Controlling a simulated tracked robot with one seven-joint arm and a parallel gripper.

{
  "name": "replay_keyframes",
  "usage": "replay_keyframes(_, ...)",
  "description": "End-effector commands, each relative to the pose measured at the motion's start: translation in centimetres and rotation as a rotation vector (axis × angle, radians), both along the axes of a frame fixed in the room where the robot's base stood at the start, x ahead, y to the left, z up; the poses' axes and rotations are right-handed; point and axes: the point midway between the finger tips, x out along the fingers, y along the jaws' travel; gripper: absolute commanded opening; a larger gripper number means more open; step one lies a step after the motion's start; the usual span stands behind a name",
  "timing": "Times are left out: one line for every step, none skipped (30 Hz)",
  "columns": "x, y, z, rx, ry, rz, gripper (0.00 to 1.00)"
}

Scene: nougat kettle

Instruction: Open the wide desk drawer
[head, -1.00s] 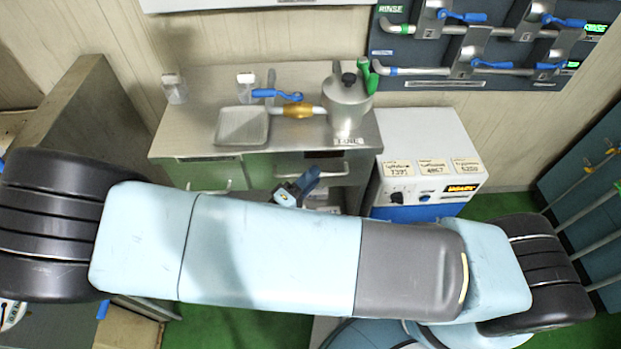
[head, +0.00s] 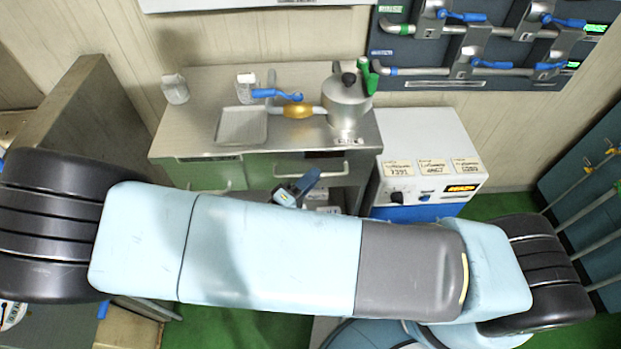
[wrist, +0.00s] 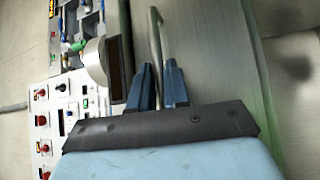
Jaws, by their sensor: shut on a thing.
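The wide desk drawer (head: 290,168) is the steel front under the right part of the steel desk top. Its bar handle (wrist: 156,32) stands out from the steel face in the wrist view. My gripper (wrist: 160,78) is shut on this handle, with one blue finger on each side of the bar. In the head view my gripper (head: 298,188) shows just below the drawer front, partly hidden by my arm. The drawer looks closed or nearly closed; the arm hides part of the space in front.
On the desk top (head: 190,125) stand a metal kettle (head: 347,105), a square tray (head: 241,125) and two small pale containers. A white and blue control box (head: 425,165) stands close on the right. A green-fronted compartment (head: 205,176) is left of the drawer.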

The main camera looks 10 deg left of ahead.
Motion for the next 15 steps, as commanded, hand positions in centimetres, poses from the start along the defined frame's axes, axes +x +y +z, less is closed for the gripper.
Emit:
replay_keyframes(-0.3,0.0,-0.2,0.0,0.007,0.001,0.0)
replay_keyframes(-0.5,-0.1,-0.2,0.001,0.007,0.002,0.0)
replay_keyframes(-0.8,-0.1,-0.2,0.001,0.007,0.002,0.0)
replay_keyframes(-1.1,-0.2,-0.2,0.001,0.007,0.002,0.0)
replay_keyframes(-1.5,-0.3,-0.2,0.001,0.007,0.002,0.0)
replay_keyframes(-2.0,-0.4,-0.2,0.0,0.008,0.002,0.0)
replay_keyframes(-2.5,-0.5,-0.3,-0.001,0.008,0.003,0.0)
replay_keyframes(-3.0,-0.7,-0.3,-0.001,0.009,0.003,0.0)
replay_keyframes(-3.8,-0.9,-0.3,-0.001,0.009,0.003,0.0)
replay_keyframes(-4.4,-1.0,-0.3,-0.001,0.009,0.004,0.0)
replay_keyframes(-5.1,-1.1,-0.3,0.0,0.009,0.004,0.0)
replay_keyframes(-6.1,-1.4,-0.3,0.0,0.009,0.003,0.0)
replay_keyframes(-6.8,-1.5,-0.2,0.0,0.009,0.004,0.0)
replay_keyframes(-7.5,-1.7,-0.3,0.0,0.009,0.004,0.0)
replay_keyframes(-8.4,-2.0,-0.3,0.0,0.01,0.004,0.0)
